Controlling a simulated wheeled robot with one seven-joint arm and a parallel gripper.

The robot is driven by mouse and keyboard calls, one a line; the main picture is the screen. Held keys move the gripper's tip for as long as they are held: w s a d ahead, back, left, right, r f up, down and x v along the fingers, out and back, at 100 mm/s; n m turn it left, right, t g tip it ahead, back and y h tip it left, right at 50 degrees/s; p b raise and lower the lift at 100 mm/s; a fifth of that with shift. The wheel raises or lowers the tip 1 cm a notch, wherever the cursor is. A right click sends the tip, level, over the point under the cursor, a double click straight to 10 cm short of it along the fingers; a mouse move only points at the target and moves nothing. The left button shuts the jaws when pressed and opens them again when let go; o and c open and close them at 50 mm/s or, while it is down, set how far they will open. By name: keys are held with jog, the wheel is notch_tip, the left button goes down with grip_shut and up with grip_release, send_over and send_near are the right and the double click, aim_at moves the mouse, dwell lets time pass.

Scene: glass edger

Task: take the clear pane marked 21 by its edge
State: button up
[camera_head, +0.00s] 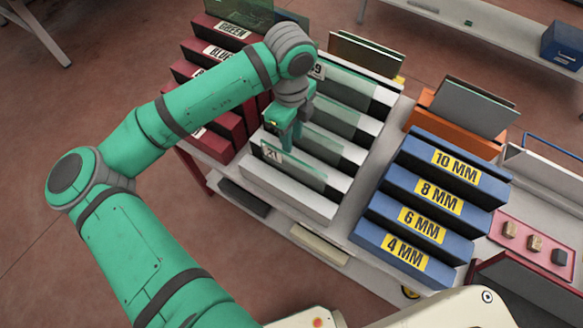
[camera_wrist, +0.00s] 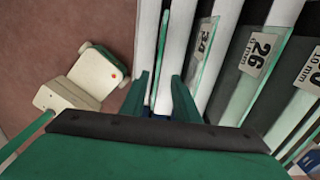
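The clear pane marked 21 (camera_head: 305,174) stands on edge in the front slot of a white rack (camera_head: 325,208), its label near its left end. My gripper (camera_head: 287,147) is just above and behind that label, pointing down. In the wrist view my gripper (camera_wrist: 160,88) has its two green fingers apart. A thin pane (camera_wrist: 162,45), seen edge-on, runs between them with a gap on each side. It is the outermost pane there and fits the pane marked 21, but its label does not show.
More clear panes stand close behind in the white rack, one labelled 26 (camera_wrist: 258,52). A dark red rack (camera_head: 213,68) is at left, a blue rack (camera_head: 415,220) with thickness labels at right, and an orange holder (camera_head: 450,125) behind it.

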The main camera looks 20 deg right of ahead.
aim_at(293, 159)
jog(key=shift+a+f, duration=0.25)
jog(key=shift+a, duration=0.05)
notch_tip(293, 159, down, 5)
jog(key=shift+d+r, duration=0.1)
jog(key=shift+s+d+f, duration=0.1)
jog(key=shift+f, duration=1.25)
jog(key=shift+s+d+f, duration=0.1)
jog(key=shift+f, duration=1.25)
grip_shut()
jog(key=shift+s, duration=0.1)
jog(key=shift+r, duration=0.1)
